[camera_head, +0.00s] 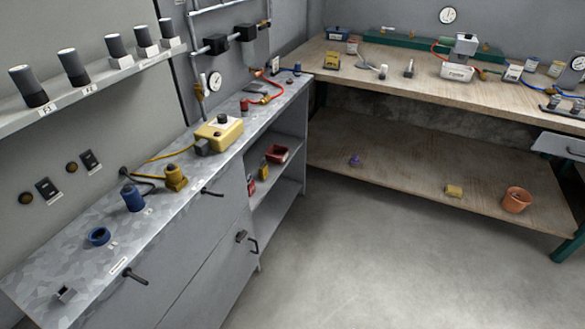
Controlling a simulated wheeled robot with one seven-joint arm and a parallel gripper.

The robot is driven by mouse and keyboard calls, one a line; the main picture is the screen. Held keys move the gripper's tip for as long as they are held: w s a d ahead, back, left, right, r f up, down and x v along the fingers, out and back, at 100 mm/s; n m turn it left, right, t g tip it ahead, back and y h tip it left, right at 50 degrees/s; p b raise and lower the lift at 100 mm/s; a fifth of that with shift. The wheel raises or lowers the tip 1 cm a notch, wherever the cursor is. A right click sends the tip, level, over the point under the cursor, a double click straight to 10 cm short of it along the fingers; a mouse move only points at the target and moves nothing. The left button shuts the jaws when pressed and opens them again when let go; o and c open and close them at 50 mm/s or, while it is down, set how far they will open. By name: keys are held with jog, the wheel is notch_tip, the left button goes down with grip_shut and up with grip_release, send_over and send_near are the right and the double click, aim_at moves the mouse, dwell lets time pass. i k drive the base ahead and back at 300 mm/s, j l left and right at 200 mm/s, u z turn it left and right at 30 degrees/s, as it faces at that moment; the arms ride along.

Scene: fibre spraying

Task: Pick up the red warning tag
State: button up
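Several small red things show, and none can be told for certain as the red warning tag. A small red upright piece (251,186) stands at the left of the open shelf in the grey cabinet. Beside it is a yellow and red piece (264,170), and behind that a dark red open bin (277,154). A small red block (244,105) sits on the metal counter by the red hose. My gripper is not in view.
The metal counter (75,259) holds a yellow box (219,133), a blue cylinder (132,198) and a blue ring (98,236). Handles stick out from the cabinet front. A wooden bench (400,72) stands at the back right. The concrete floor (370,255) is clear.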

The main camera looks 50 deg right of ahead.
aim_at(250, 184)
jog(key=k+l+z, duration=0.1)
jog(key=l+z, duration=0.15)
jog(key=k+l+z, duration=0.1)
jog(key=z, duration=0.15)
jog(key=i+l+z, duration=0.3)
jog(key=i, duration=0.55)
jog(key=i+z, duration=0.35)
jog(key=i, duration=0.55)
